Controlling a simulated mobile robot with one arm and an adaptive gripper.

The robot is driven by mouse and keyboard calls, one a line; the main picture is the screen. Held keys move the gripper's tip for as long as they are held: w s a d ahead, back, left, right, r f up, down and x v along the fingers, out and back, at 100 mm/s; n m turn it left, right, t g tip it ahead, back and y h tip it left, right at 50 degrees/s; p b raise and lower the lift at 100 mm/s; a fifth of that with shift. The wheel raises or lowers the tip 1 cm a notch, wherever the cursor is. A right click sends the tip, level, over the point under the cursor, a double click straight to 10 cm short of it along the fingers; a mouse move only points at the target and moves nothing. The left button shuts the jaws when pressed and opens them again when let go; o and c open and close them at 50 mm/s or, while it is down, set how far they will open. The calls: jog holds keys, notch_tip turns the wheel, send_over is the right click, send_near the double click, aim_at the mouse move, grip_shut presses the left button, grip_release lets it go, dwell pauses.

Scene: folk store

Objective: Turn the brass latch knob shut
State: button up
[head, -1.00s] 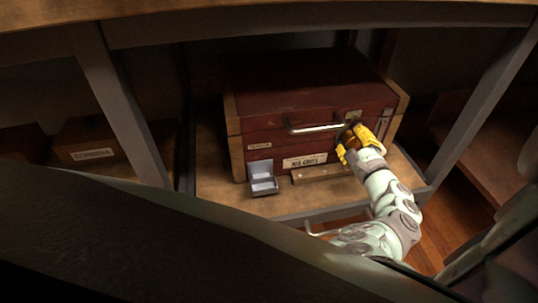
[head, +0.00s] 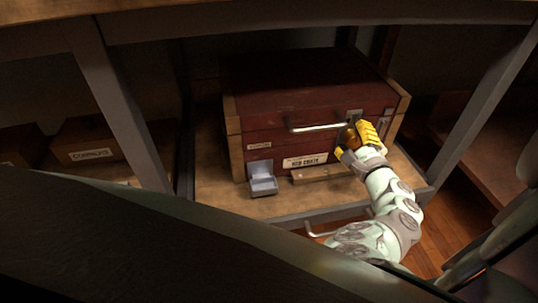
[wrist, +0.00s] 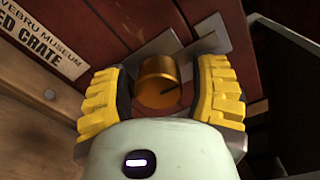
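The brass latch knob (wrist: 160,82) sits on the front of a dark red crate (head: 290,108), near its right end. A dark line marks the knob's face, slanting up to the right in the wrist view. Grey metal latch plates (wrist: 212,40) lie behind and beside it. My gripper (wrist: 161,85) has its two yellow fingers on either side of the knob, with narrow gaps showing, so it looks open around it. In the head view my gripper (head: 357,143) partly hides the knob.
The crate stands on a wooden shelf (head: 215,190). A bar handle (head: 316,128) crosses its front, left of my gripper. A small grey open box (head: 262,180) and a wooden strip (head: 320,174) lie before it. Grey shelf posts (head: 118,110) stand at both sides.

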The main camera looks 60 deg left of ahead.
jog(key=shift+o, duration=1)
jog(key=shift+f, duration=0.1)
jog(key=shift+d, duration=0.1)
jog(key=shift+d, duration=0.2)
jog(key=v, duration=1.1)
jog(key=shift+s+d, duration=0.25)
